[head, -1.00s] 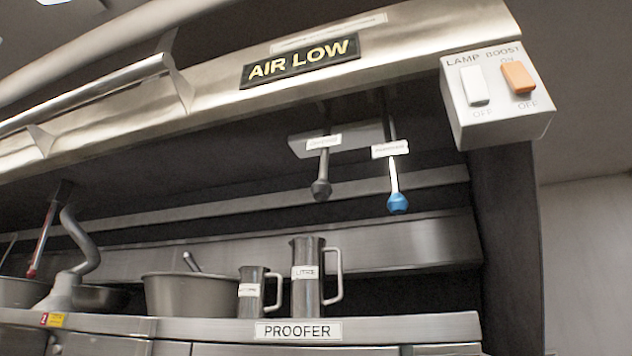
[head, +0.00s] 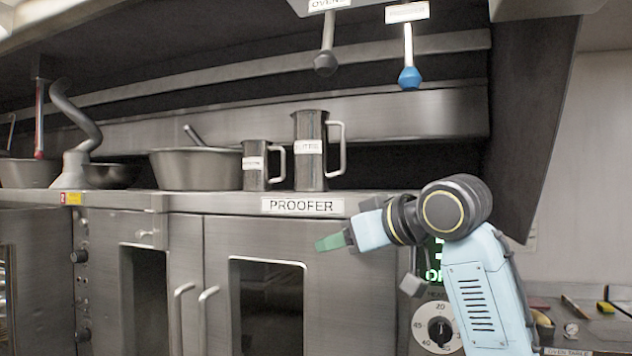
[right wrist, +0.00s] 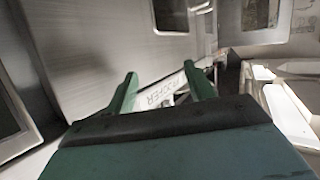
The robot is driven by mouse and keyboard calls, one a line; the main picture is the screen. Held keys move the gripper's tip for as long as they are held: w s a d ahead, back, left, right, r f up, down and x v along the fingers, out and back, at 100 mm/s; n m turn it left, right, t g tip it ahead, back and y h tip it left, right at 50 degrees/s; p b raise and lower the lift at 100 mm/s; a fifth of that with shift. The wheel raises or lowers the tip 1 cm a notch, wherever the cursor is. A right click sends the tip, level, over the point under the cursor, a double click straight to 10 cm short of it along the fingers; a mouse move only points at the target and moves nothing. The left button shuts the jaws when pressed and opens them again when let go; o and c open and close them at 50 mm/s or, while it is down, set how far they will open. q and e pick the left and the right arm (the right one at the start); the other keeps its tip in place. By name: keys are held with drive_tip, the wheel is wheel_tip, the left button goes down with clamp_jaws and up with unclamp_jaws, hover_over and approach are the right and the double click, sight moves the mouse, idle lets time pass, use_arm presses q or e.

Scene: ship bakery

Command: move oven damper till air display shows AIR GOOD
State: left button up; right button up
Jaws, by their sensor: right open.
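Two damper levers hang under the hood in the head view. The one with the grey knob (head: 325,63) has a label that reads like OVENS. The one with the blue knob (head: 409,77) hangs to its right, with a label too small to read. My left gripper is not in view.
The proofer (head: 380,265) has a PROOFER label (head: 303,206) on its top edge. Steel jugs (head: 310,165) and a bowl (head: 190,170) stand on top. A dial panel (head: 437,328) is partly behind my right arm. A table with tools (head: 570,318) is at lower right.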

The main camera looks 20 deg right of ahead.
drive_tip(key=s+r+t+y, duration=0.1)
drive_tip(key=s+r, duration=0.2)
drive_tip(key=r, duration=0.9)
drive_tip(key=n+t+y, duration=0.2)
approach(316, 67)
drive_tip(key=p+x, duration=0.1)
drive_tip(key=x, duration=0.2)
drive_tip(key=d+p+x, duration=0.1)
drive_tip(key=p+x, duration=0.1)
drive_tip(key=x, duration=0.2)
drive_tip(key=r+p+x, duration=0.1)
drive_tip(key=p+x, duration=0.1)
drive_tip(key=x, duration=0.2)
drive_tip(key=shift+w, duration=0.6)
drive_tip(key=shift+s, duration=0.1)
clamp_jaws()
